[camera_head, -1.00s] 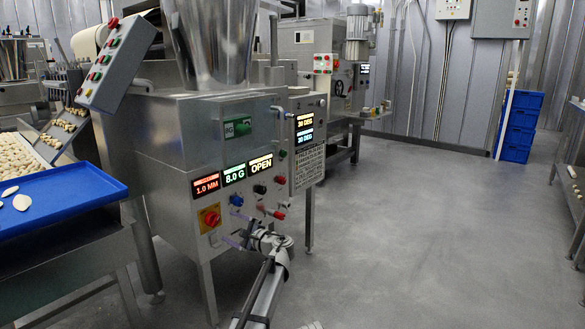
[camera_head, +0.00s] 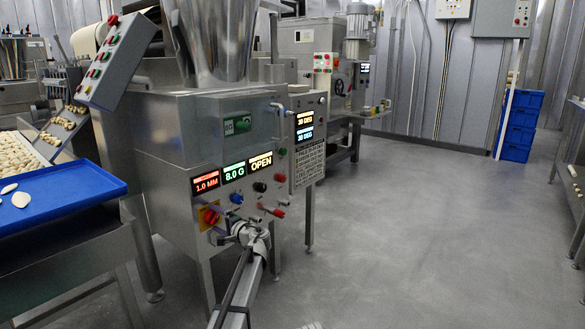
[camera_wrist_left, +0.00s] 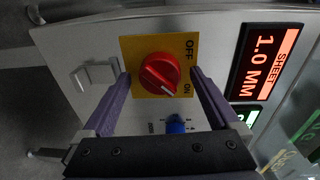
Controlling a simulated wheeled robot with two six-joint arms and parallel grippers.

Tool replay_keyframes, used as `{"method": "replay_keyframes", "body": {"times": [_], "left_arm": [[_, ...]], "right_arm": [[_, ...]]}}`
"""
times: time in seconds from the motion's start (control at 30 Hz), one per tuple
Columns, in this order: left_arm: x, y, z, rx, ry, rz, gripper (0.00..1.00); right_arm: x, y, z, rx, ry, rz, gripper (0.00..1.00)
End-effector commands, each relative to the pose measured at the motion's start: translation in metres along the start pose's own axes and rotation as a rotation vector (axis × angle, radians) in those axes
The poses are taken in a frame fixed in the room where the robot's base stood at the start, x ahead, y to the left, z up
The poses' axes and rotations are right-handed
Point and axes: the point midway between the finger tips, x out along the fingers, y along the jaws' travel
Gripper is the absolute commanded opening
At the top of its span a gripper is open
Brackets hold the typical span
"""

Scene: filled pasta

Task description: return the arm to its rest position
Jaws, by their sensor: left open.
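My left arm (camera_head: 240,286) reaches up from the bottom of the head view to the front of the pasta machine (camera_head: 165,125). My left gripper (camera_head: 219,226) is at the red rotary switch (camera_head: 211,215) on its yellow plate. In the left wrist view, the gripper (camera_wrist_left: 160,74) is open, its two purple-grey fingers on either side of the red switch (camera_wrist_left: 160,74) with a gap to each. The switch's white mark points to the lower right, toward the ON label. My right gripper is not in view.
Other knobs stick out beside the gripper, including a blue one (camera_head: 236,198) and a red one (camera_head: 278,212). A blue tray (camera_head: 75,190) holds pasta at left. A side panel (camera_head: 308,140) stands right of the machine. The grey floor (camera_head: 410,230) is clear at right.

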Motion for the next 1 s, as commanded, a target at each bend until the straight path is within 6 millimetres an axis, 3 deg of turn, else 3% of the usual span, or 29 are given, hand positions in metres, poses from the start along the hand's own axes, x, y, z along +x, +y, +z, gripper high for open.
{"method": "replay_keyframes", "body": {"times": [0.7,1.0], "left_arm": [[0.000,0.002,0.001,-0.710,0.045,-0.030,0.95],[0.000,0.002,0.001,-0.911,0.058,-0.038,0.95]], "right_arm": [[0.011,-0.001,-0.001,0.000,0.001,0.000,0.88],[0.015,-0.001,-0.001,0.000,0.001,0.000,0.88]]}}
